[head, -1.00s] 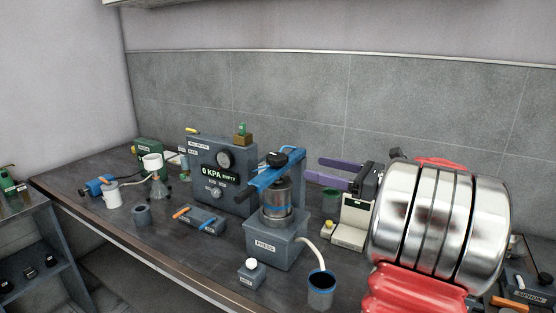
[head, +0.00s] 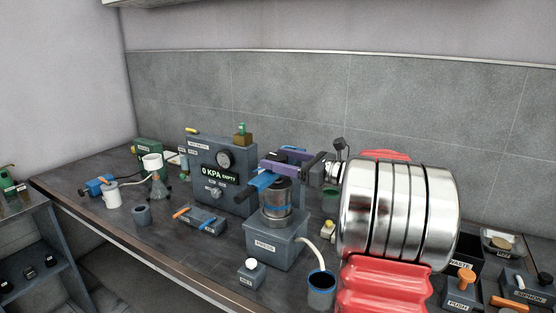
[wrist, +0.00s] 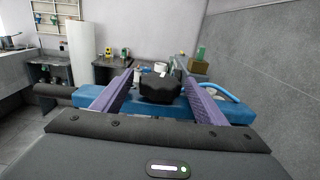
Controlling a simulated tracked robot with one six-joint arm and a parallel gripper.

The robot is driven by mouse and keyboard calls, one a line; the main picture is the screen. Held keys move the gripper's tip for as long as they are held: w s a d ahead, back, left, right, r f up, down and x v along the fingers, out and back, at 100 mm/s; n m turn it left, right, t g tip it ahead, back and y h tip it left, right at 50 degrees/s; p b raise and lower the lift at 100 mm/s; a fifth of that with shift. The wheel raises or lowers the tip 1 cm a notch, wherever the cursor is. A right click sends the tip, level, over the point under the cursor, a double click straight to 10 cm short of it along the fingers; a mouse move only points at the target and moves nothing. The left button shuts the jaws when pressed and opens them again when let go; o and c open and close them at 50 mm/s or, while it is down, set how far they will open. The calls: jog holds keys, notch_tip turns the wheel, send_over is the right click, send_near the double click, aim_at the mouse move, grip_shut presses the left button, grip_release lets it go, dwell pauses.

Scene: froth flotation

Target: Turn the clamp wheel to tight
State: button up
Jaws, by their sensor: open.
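The clamp wheel is a black, lobed knob (wrist: 160,88) on top of a blue clamp bar (wrist: 62,100). In the wrist view it stands between the two purple fingers of my gripper (wrist: 155,84), with a gap on each side. My gripper is open. In the head view my gripper (head: 284,161) reaches in from the right over the press (head: 275,237), and its fingers largely hide the wheel. The blue bar (head: 262,181) crosses above a metal cylinder (head: 278,197) on the press.
A grey panel (head: 201,151) reading 0 KPA EMPTY stands behind and left of the press. A dark cup with a blue rim (head: 321,291) and a small white-capped box (head: 251,272) stand in front. A tile wall (head: 300,100) closes the back.

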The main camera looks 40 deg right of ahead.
jog(key=shift+w+a, duration=0.1)
jog(key=shift+w, duration=0.15)
jog(key=shift+c, duration=0.3)
jog(key=c, duration=1)
jog(key=shift+m+h, duration=0.3)
jog(key=shift+h, duration=0.2)
jog(key=shift+a+m+t+h, duration=0.1)
jog(key=shift+m+t+h, duration=0.1)
jog(key=shift+m+h, duration=0.9)
jog(key=shift+a+m+t+h, duration=0.15)
jog(key=shift+m+h, duration=0.45)
jog(key=shift+h, duration=0.9)
jog(key=shift+d+m+h, duration=0.1)
jog(key=shift+m+h, duration=1.2)
jog(key=shift+h, duration=0.7)
jog(key=shift+m+g+h, duration=0.55)
jog(key=shift+m+h, duration=0.05)
jog(key=shift+h, duration=0.3)
